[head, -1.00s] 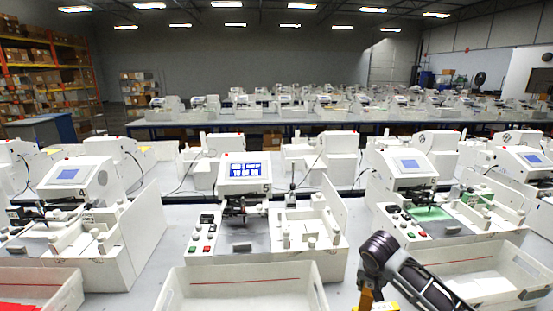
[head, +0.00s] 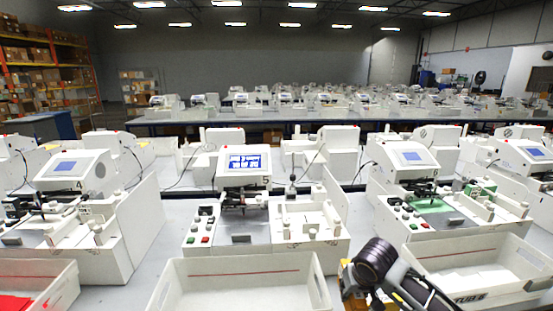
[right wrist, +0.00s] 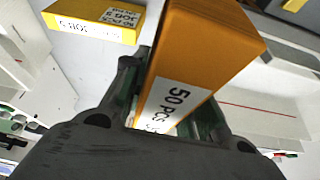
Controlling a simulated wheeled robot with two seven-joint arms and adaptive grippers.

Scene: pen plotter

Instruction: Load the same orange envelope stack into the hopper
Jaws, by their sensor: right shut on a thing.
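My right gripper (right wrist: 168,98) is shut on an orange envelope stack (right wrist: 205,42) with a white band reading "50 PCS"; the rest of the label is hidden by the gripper. A second, yellower stack (right wrist: 95,22), labelled "50 PCS JOB 5", lies apart on the pale surface at the top left of the right wrist view. In the head view my right arm is at the bottom, right of centre, with orange showing beside it. Machine 5 (head: 243,162) stands in the centre; what looks like its hopper (head: 308,222), with white guides, appears empty. My left gripper is not in view.
An empty-looking white bin (head: 240,276) stands in front of machine 5. Machines 4 (head: 75,168) and 6 (head: 412,158) flank machine 5, with narrow grey table gaps between.

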